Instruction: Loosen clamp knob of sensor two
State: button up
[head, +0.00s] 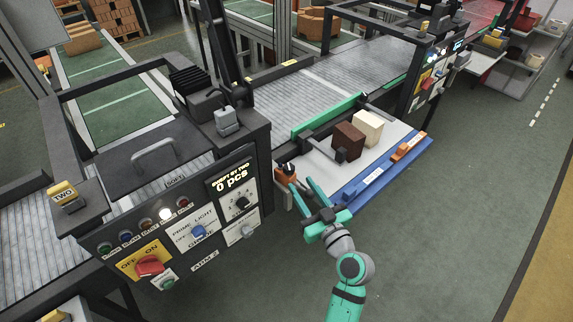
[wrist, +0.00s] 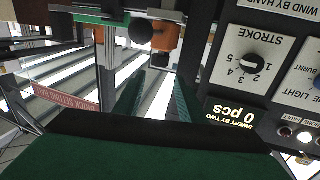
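A small orange sensor block (head: 286,174) with a dark knob (head: 289,168) is mounted at the right end of the near machine, beside the white plate. In the wrist view the orange block (wrist: 168,42) shows at the top, with a round black knob (wrist: 141,31) at its left and a smaller black part (wrist: 160,60) below it. I see no label saying which sensor this is. My gripper (head: 301,183) is just in front of the block. Its green fingers (wrist: 157,88) are apart with nothing between them. I cannot tell the exact gap to the knob.
The black control panel (head: 190,235) with its dials stands close to the left of my gripper. A white plate (head: 325,170) with a brown brick (head: 348,142) and a cream brick (head: 368,128) lies to the right, edged by a blue rail (head: 370,180). Open floor is at lower right.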

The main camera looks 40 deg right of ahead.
aim_at(292, 171)
jog(key=w, duration=0.3)
jog(key=w+d, duration=0.1)
jog(key=w, duration=0.2)
jog(key=w+d, duration=0.1)
jog(key=w, duration=0.3)
jog(key=shift+f, duration=0.15)
jog(key=c, duration=0.8)
